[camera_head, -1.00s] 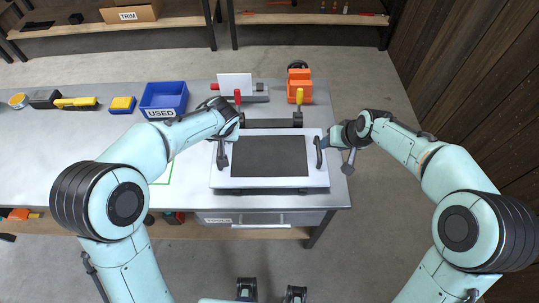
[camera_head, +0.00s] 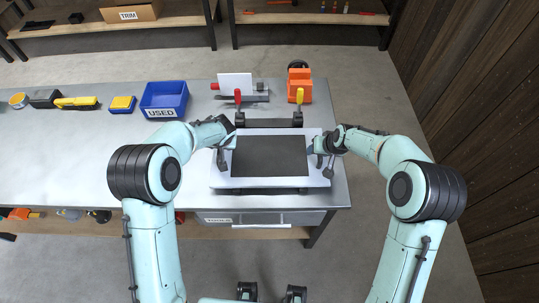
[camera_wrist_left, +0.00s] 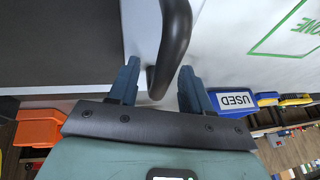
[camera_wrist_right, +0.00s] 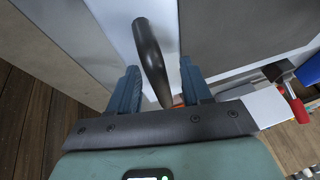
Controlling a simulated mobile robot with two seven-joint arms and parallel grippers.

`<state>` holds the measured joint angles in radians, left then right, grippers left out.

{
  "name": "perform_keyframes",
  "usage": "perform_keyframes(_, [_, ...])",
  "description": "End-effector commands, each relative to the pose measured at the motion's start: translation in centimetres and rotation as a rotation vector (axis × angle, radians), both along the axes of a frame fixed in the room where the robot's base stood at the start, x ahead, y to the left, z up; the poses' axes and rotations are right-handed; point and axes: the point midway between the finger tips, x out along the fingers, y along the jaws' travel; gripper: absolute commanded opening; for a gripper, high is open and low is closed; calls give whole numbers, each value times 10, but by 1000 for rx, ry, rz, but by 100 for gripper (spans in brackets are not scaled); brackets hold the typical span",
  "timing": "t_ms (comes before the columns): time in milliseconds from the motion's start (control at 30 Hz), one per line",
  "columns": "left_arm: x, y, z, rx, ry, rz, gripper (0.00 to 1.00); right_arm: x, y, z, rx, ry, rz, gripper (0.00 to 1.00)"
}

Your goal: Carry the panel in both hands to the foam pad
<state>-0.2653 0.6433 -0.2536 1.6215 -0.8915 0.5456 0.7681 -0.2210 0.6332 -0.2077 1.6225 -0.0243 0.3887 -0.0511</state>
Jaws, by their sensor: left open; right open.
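The panel (camera_head: 255,183) is a white plate with a dark grey centre, lying flat at the right end of the bench. It has a black handle at each side. My left gripper (camera_head: 222,148) is open at the left handle, and in the left wrist view that handle (camera_wrist_left: 172,45) lies between the spread fingers. My right gripper (camera_head: 322,152) is open at the right handle, and in the right wrist view that handle (camera_wrist_right: 149,50) lies between the spread fingers. I cannot make out a foam pad in any view.
An orange block-shaped device (camera_head: 299,82) and a blue USED bin (camera_head: 164,98) stand farther back. A wooden wall (camera_head: 470,130) is at right.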

Motion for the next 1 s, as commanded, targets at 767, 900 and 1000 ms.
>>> perform_keyframes(767, [0,0,0,0,0,0,0,0,0,1,0,-1,1,0])
perform_keyframes(900, [0,0,0,0,0,0,0,0,0,1,0,-1,1,0])
perform_keyframes(1000, [0,0,0,0,0,0,0,0,0,1,0,-1,0,0])
